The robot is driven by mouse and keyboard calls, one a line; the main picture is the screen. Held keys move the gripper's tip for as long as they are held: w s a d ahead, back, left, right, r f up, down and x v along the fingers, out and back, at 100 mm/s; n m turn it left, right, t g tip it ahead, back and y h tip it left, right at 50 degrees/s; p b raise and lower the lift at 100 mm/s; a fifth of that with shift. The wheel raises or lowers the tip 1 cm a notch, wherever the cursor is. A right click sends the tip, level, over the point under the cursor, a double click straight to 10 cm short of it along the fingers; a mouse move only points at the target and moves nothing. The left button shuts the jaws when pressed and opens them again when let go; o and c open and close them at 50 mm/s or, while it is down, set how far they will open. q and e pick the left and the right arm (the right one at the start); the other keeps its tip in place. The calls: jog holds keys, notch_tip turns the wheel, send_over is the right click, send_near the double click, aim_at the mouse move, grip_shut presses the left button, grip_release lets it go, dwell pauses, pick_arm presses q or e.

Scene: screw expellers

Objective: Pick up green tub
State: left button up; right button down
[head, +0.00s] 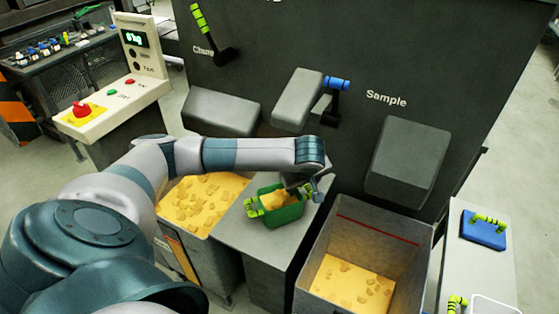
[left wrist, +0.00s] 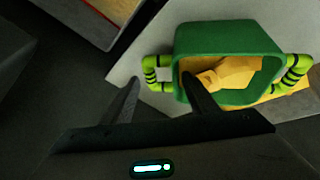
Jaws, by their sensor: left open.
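The green tub (head: 285,217) stands upright on a grey ledge between two bins and holds yellow chunks. It has bright green handles with black bands on two opposite sides. In the left wrist view the tub (left wrist: 225,37) fills the upper right, with one handle on each side. My left gripper (head: 312,190) is over the tub's right side in the head view. In the wrist view its fingers (left wrist: 160,88) are open and empty. One finger is near the left handle and the other overlaps the tub's opening; contact cannot be told. My right gripper is not in view.
A bin of yellow chunks (head: 205,200) stands left of the ledge (head: 262,250), and a deeper bin (head: 322,245) stands right. The dark machine wall with grey chutes (head: 410,160) rises behind. A side table (head: 485,260) holds a blue lid-like item (head: 482,232) with a green handle.

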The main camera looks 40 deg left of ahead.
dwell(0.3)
pick_arm(q)
jog(key=c, duration=1.3)
jog(key=shift+r, duration=0.2)
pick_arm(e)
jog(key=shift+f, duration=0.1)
